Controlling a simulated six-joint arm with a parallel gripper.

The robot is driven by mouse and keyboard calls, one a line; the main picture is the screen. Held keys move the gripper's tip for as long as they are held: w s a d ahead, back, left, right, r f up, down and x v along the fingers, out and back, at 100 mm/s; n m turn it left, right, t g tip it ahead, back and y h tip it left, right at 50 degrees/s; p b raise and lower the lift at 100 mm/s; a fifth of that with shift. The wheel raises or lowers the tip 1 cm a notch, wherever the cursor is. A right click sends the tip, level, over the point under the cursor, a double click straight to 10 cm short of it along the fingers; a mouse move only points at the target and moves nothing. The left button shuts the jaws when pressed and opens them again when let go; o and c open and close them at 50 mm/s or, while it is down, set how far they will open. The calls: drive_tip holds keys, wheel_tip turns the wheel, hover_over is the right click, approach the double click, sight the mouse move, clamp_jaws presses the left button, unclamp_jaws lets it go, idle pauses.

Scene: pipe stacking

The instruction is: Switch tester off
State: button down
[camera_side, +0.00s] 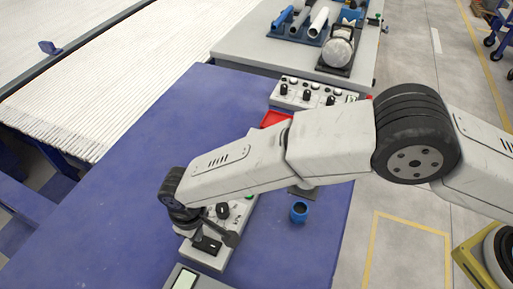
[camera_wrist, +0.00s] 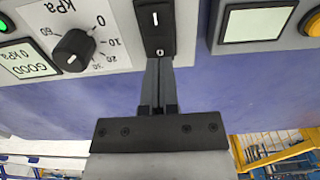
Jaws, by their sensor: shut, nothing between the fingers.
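The tester (camera_side: 203,257) is a light grey box on the blue table, partly hidden under my wrist. In the wrist view the tester panel (camera_wrist: 112,58) appears upside down, with a black kPa knob (camera_wrist: 74,45), a green-lit display reading "GOOD 0 kPa" (camera_wrist: 28,58) and a green light (camera_wrist: 6,22). A black switch (camera_wrist: 155,20) with a white mark sits at the panel's edge. My gripper (camera_wrist: 159,62) is shut and empty, its fingertips right at the near end of the switch. Whether they touch it I cannot tell. In the side view my gripper is over the tester.
A second grey box with a pale green screen (camera_wrist: 257,23) and a yellow button (camera_wrist: 312,24) stands beside the tester. A blue cup (camera_side: 299,213), a red tray (camera_side: 275,118) and a control box with black knobs (camera_side: 309,94) are also on the table. The table's left part is clear.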

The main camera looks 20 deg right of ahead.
drive_tip(key=shift+f, duration=0.9)
idle(0.8)
drive_tip(key=shift+r, duration=3.55)
